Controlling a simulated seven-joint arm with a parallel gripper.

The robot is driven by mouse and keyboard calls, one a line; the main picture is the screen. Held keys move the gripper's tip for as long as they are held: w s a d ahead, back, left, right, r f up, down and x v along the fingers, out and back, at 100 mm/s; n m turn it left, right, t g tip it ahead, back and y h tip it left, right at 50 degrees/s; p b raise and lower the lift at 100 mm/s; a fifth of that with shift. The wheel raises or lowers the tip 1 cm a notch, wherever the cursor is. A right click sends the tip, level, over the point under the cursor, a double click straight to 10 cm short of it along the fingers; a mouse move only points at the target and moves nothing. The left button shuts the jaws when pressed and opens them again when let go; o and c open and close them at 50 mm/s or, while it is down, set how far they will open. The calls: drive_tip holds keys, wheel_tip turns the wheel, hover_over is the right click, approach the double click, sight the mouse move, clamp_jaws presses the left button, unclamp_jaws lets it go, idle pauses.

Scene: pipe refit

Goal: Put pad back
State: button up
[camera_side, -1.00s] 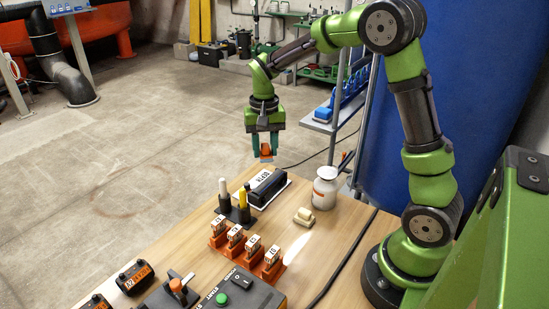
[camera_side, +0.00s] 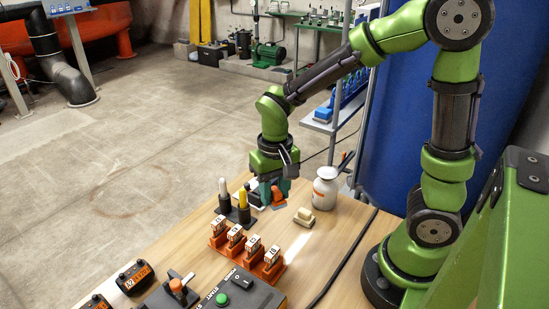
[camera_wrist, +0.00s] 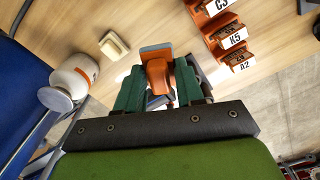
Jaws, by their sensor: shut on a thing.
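My gripper (camera_side: 272,188) is low over the back part of the wooden table, and its green fingers are shut on an orange pad (camera_side: 279,196). In the wrist view the orange pad (camera_wrist: 156,72) shows between the two fingertips (camera_wrist: 158,90). The black holder (camera_side: 253,194) with a white label is mostly hidden behind my gripper. I cannot tell whether the pad touches the table or the holder.
A cream block (camera_side: 304,217) lies in front, right of the gripper. A white jar (camera_side: 325,188) stands to the right. A white and a yellow marker (camera_side: 243,205) stand in dark stands to the left. Several orange labelled clips (camera_side: 235,238) are in a row nearer. A control box (camera_side: 240,290) is at the front.

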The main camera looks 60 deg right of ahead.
drive_tip(key=s+f, duration=0.2)
drive_tip(key=s, duration=0.1)
hover_over(286, 241)
drive_tip(key=shift+n, duration=0.4)
wheel_tip(286, 241, down, 5)
drive_tip(key=shift+d+r, duration=0.1)
drive_tip(key=shift+r, duration=0.1)
drive_tip(key=shift+f, duration=1.9)
drive_tip(key=o, duration=1)
drive_tip(key=shift+f, duration=0.15)
drive_tip(key=s+r+t, duration=0.1)
drive_tip(key=r+t, duration=0.1)
drive_tip(key=r, duration=0.6)
drive_tip(key=s+r+t+y, duration=0.1)
drive_tip(key=r+t, duration=0.1)
drive_tip(key=r, duration=0.6)
drive_tip(key=s+r+t+y, duration=0.1)
drive_tip(key=r+t, duration=0.2)
drive_tip(key=r, duration=0.5)
drive_tip(key=shift+s+r, duration=0.1)
drive_tip(key=shift+s, duration=0.05)
